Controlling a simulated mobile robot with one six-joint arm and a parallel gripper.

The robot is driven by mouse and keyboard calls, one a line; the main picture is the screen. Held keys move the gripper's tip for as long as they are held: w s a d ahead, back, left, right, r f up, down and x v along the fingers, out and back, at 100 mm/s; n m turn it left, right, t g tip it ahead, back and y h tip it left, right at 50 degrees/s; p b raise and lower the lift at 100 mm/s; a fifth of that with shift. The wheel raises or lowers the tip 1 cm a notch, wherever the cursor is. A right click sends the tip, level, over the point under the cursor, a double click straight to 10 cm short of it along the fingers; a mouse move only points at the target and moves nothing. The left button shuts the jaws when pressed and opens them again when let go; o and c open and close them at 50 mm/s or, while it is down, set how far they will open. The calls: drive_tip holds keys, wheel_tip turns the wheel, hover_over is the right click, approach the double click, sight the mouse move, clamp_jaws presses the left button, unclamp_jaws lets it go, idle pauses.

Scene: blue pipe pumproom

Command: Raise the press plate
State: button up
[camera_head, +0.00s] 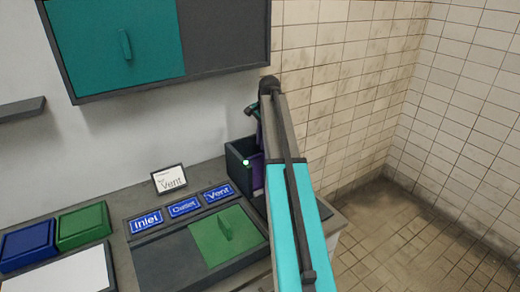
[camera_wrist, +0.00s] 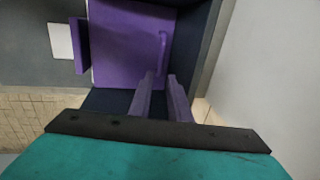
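The purple press plate (camera_wrist: 125,45) fills the upper middle of the wrist view, inside a dark frame (camera_wrist: 207,45). A thin purple handle (camera_wrist: 163,52) stands along its right side. My gripper (camera_wrist: 161,75) has its two purple fingers apart, with a gap between them and the tips just short of the handle. Whether they touch it I cannot tell. In the head view, the dark press box (camera_head: 238,165) stands at the counter's right end, with a little purple (camera_head: 257,175) showing inside. My arm hides much of it.
Blue signs for Inlet (camera_head: 146,221), Outlet (camera_head: 183,208) and Vent (camera_head: 218,192) lie behind a green sliding cover (camera_head: 225,237). A card reading Vent (camera_head: 169,179) stands behind them. A teal-doored wall cabinet (camera_head: 115,45) hangs above. The tiled floor (camera_head: 420,235) at right is clear.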

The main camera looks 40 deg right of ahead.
hover_over(260, 162)
drive_tip(key=shift+f+p, duration=0.45)
drive_tip(key=shift+f, duration=2)
clamp_jaws()
drive_tip(key=shift+r, duration=0.1)
